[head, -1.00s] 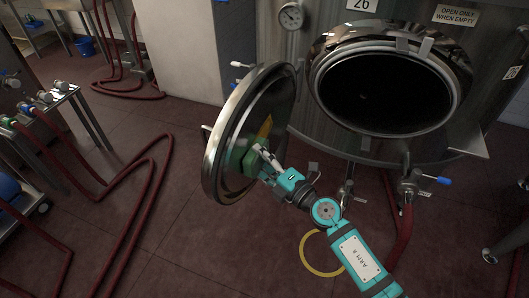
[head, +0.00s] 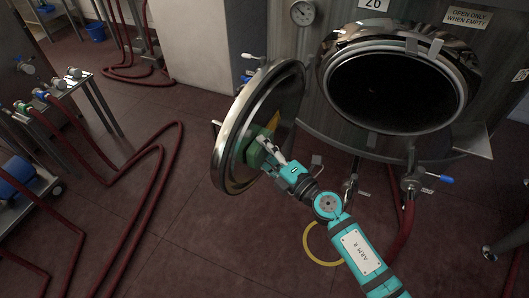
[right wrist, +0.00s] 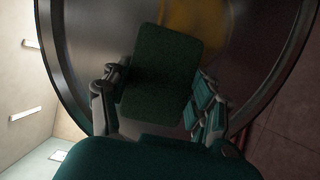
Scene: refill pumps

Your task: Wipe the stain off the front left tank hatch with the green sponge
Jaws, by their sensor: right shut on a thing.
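The hatch (head: 232,132) is a round metal door with a dark rim, swung open to the left of the tank opening. A yellow-orange stain (head: 274,120) shows on its inner face, partly hidden by the sponge; it also shows in the right wrist view (right wrist: 195,18). My right gripper (head: 265,145) is shut on the green sponge (head: 255,153) and holds it at the hatch's inner face, just below the stain. In the right wrist view the sponge (right wrist: 163,70) sits between the two fingers. Whether it presses on the metal is unclear. My left gripper is out of view.
The tank (head: 318,95) has a round open mouth with a gauge above. Below it are valves and a hose (head: 405,225). A pump bench (head: 75,85) and red hoses (head: 150,165) lie at left.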

